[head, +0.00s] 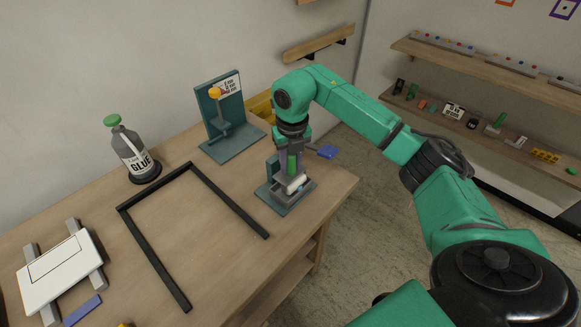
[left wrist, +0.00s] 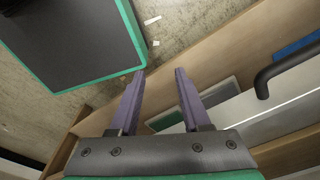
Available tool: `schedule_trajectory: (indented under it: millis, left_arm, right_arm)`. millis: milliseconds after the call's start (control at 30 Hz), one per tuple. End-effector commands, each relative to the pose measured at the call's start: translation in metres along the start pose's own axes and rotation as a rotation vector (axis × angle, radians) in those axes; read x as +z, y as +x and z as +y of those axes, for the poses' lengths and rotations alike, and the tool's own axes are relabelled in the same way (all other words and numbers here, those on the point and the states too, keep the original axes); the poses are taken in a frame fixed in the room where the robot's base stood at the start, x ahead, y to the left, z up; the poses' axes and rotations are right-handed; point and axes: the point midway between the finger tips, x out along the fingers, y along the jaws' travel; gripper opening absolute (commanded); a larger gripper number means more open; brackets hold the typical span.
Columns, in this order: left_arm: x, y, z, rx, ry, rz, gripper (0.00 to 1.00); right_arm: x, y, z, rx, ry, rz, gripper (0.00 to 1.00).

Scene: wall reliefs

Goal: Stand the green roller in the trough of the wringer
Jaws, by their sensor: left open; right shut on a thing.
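The wringer stands on a teal base plate (head: 272,199) at the table's right end, with a pale roller (head: 297,183) low at its front and a blue handle (head: 327,152) to the right. My right gripper (head: 291,172) points down over the wringer and is shut on the green roller (head: 292,164), which looks upright between the fingers. The roller's lower end and the trough are hidden, so I cannot tell whether it rests in the trough. My left gripper (left wrist: 162,72) is open and empty in the left wrist view.
A black frame (head: 155,257) lies mid-table. A glue bottle (head: 131,152) and a teal stand with an orange ball (head: 216,91) are behind it. A white board (head: 60,272) lies at left. Shelves (head: 470,66) with small items hang at right.

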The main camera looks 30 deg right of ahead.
Motion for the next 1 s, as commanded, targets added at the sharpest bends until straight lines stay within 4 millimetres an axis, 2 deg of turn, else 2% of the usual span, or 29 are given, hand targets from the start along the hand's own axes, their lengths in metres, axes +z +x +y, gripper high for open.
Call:
schedule_trajectory:
  millis: [100, 167, 333, 833, 867, 900, 933, 1000]
  left_arm:
    - [-0.005, -0.007, -0.001, -0.001, 0.000, 0.007, 0.47]
    - [-0.002, -0.007, 0.000, 0.000, 0.000, 0.003, 0.47]
    - [0.006, -0.006, 0.001, 0.001, -0.001, -0.010, 0.47]
    - [0.009, 0.004, 0.001, 0.002, 0.000, -0.014, 0.47]
    - [0.009, 0.004, 0.001, 0.002, 0.000, -0.014, 0.47]
    - [0.009, 0.004, 0.001, 0.002, 0.000, -0.014, 0.47]
    - [0.009, 0.004, 0.001, 0.002, 0.000, -0.014, 0.47]
    - [0.009, 0.004, 0.001, 0.002, 0.000, -0.014, 0.47]
  right_arm:
    - [-0.002, 0.019, 0.000, 0.000, 0.001, 0.003, 0.00]
    - [-0.002, 0.024, 0.000, 0.000, 0.000, 0.001, 0.00]
    - [-0.001, 0.025, 0.000, 0.000, 0.000, 0.000, 0.00]
    - [-0.004, 0.040, 0.000, -0.002, -0.001, 0.006, 0.00]
    - [-0.004, 0.040, 0.000, -0.003, -0.001, 0.008, 0.37]
    - [-0.004, 0.041, 0.000, -0.003, -0.002, 0.009, 0.52]
    - [-0.004, 0.041, 0.000, -0.004, -0.002, 0.009, 0.63]
    - [-0.004, 0.041, 0.000, -0.005, -0.001, 0.010, 0.63]
